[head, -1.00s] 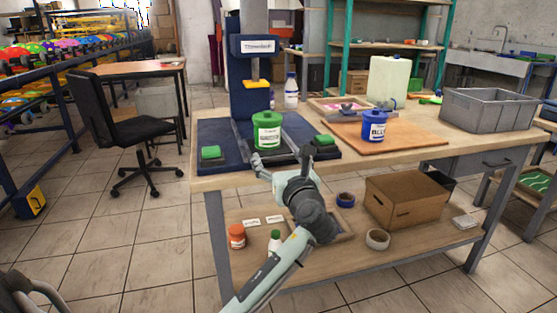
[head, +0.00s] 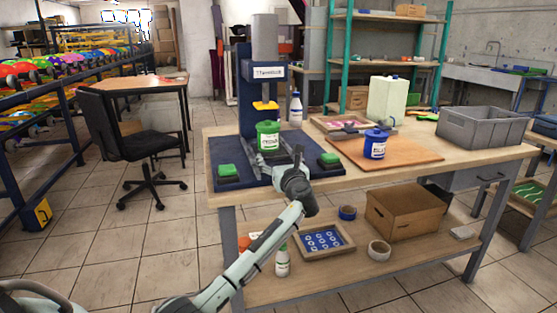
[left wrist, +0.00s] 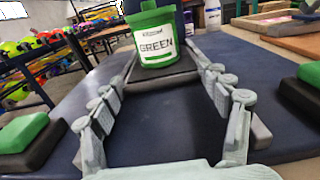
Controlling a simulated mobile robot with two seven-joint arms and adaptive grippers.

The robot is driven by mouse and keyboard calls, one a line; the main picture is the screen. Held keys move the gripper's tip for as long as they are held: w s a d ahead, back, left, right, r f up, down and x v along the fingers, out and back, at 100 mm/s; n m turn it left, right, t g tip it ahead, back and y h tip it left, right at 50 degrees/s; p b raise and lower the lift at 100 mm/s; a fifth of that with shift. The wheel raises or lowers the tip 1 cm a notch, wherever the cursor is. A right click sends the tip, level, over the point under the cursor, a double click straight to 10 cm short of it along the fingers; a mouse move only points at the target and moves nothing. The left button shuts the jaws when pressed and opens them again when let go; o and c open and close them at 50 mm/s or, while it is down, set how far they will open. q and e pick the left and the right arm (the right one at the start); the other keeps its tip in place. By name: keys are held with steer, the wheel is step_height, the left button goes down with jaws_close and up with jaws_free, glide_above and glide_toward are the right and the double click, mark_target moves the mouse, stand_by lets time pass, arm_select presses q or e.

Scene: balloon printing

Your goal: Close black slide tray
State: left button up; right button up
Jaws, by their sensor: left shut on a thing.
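The black slide tray (left wrist: 165,78) lies on the dark blue machine base, with the green pot (head: 268,136) labelled GREEN upright on it. The pot also shows in the left wrist view (left wrist: 155,38). My left gripper (head: 285,160) is at the front of the tray. In the left wrist view its fingers (left wrist: 167,70) are spread wide, one along each side of the tray, and shut on it. The pot stands just beyond the fingertips. The machine's yellow part (head: 265,105) hangs just above the pot. My right gripper is not in view.
Two green buttons (head: 228,170) (head: 329,159) flank the tray on the base. A blue pot (head: 375,143) stands on a wooden board (head: 412,150) to the right. A grey crate (head: 484,128) is at the table's right end. The lower shelf holds a cardboard box (head: 405,211).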

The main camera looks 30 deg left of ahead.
arm_select(q)
steer(key=shift+w+d, duration=0.1)
steer(key=shift+d, duration=0.1)
steer(key=o, duration=1.4)
steer(key=v, duration=1.2)
steer(key=shift+c, duration=0.6)
